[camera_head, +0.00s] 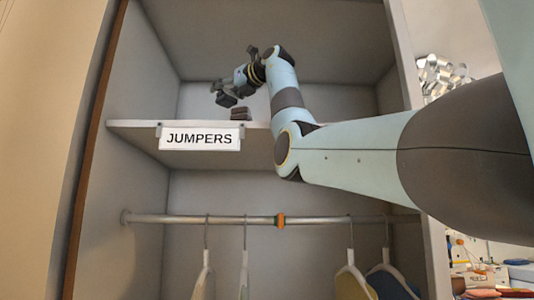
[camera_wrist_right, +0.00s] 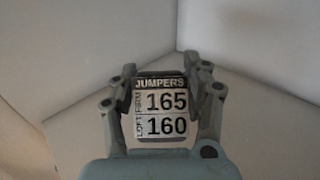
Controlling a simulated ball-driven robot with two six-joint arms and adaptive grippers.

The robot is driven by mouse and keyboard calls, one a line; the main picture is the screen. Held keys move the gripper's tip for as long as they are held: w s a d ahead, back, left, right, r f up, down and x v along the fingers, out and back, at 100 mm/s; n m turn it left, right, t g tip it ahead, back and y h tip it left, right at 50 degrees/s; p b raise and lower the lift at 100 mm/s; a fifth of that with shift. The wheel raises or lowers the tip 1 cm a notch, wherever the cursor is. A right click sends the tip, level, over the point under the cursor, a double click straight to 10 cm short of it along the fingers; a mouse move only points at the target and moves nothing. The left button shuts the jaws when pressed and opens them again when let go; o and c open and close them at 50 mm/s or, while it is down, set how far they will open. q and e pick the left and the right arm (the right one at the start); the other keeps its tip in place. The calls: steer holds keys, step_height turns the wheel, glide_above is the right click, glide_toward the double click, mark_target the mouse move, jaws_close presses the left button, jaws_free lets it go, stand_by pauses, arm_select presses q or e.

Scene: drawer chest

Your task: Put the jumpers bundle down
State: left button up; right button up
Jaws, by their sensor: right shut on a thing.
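The jumpers bundle (camera_wrist_right: 166,110) shows in the right wrist view as a dark-edged block. Its label reads JUMPERS, FIRM 165, LOFT 160. My right gripper (camera_wrist_right: 166,78) is shut on it, with a finger on each side. In the head view my right gripper (camera_head: 222,93) is above the upper shelf (camera_head: 135,124), left of the middle, and the held bundle is hard to make out there. The shelf edge carries a JUMPERS sign (camera_head: 199,139). Whether the bundle touches the shelf cannot be told. My left gripper is not in view.
A small brown stack (camera_head: 240,114) is at the shelf's front, just below and right of the gripper. Below the shelf, a rail (camera_head: 165,219) holds several hangers. Side walls bound the compartment. Clear shelf shows left of the stack.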

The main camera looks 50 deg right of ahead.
steer(key=shift+w, duration=0.3)
steer(key=shift+a+f, duration=0.1)
steer(key=a+f, duration=0.2)
steer(key=a, duration=0.1)
steer(key=w+a+f+p, duration=0.1)
steer(key=a+f, duration=0.1)
steer(key=a, duration=0.2)
steer(key=a+f, duration=0.2)
steer(key=a, duration=0.2)
steer(key=shift+w+f, duration=0.15)
steer(key=shift+a+f, duration=0.15)
step_height(320, 180, down, 4)
steer(key=shift+r+p, duration=0.1)
steer(key=shift+p, duration=0.7)
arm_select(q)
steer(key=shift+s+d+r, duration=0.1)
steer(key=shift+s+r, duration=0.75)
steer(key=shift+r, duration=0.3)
